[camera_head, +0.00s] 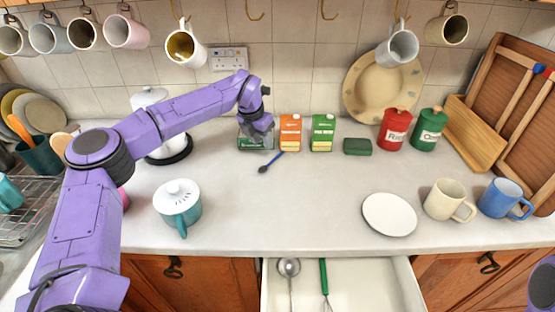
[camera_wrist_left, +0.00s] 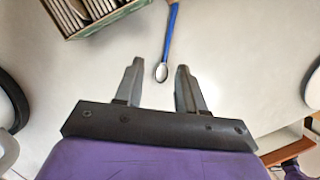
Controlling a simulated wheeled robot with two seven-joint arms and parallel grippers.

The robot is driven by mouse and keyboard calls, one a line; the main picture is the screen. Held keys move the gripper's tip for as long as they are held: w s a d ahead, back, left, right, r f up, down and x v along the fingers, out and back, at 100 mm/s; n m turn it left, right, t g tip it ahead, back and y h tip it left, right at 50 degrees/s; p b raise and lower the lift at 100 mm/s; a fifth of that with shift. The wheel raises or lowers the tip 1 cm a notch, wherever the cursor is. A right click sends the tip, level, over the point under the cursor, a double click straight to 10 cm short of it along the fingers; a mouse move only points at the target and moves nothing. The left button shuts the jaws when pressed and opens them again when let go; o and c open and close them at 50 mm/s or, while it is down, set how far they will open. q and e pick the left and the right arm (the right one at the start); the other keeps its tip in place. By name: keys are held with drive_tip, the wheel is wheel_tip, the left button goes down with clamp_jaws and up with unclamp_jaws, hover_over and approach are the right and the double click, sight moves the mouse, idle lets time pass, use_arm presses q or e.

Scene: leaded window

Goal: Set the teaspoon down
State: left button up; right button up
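The teaspoon (camera_head: 271,162) has a blue handle and lies on the countertop in front of the orange carton. In the left wrist view the teaspoon's bowl (camera_wrist_left: 161,72) shows between my open fingertips, with its blue handle running up out of the picture. My left gripper (camera_head: 262,128) is at the back of the counter, above the tea box. In the left wrist view the left gripper (camera_wrist_left: 160,67) has its fingers apart, with a gap on both sides of the spoon. My right gripper is out of view.
The open tea box (camera_wrist_left: 88,10) is close to the left gripper. An orange carton (camera_head: 290,133), a green carton (camera_head: 322,133) and a green block (camera_head: 357,146) line the back. A teal-and-white pot (camera_head: 178,203) and a white plate (camera_head: 389,215) flank clear counter. A drawer (camera_head: 345,285) stands open.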

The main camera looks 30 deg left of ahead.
sight(272, 161)
use_arm(q)
drive_tip(key=f+p, duration=0.1)
drive_tip(key=d+f+p, duration=0.1)
drive_tip(key=f, duration=0.1)
drive_tip(key=shift+s+d+f, duration=0.15)
drive_tip(key=shift+s+f, duration=0.05)
drive_tip(key=p+x, duration=0.1)
drive_tip(key=x, duration=0.1)
drive_tip(key=w+x, duration=0.1)
drive_tip(key=x, duration=0.2)
drive_tip(key=shift+d+r+p, duration=0.1)
drive_tip(key=shift+p, duration=0.25)
drive_tip(key=shift+s+r, duration=0.1)
drive_tip(key=shift+s, duration=0.2)
clamp_jaws()
drive_tip(key=shift+w, duration=0.1)
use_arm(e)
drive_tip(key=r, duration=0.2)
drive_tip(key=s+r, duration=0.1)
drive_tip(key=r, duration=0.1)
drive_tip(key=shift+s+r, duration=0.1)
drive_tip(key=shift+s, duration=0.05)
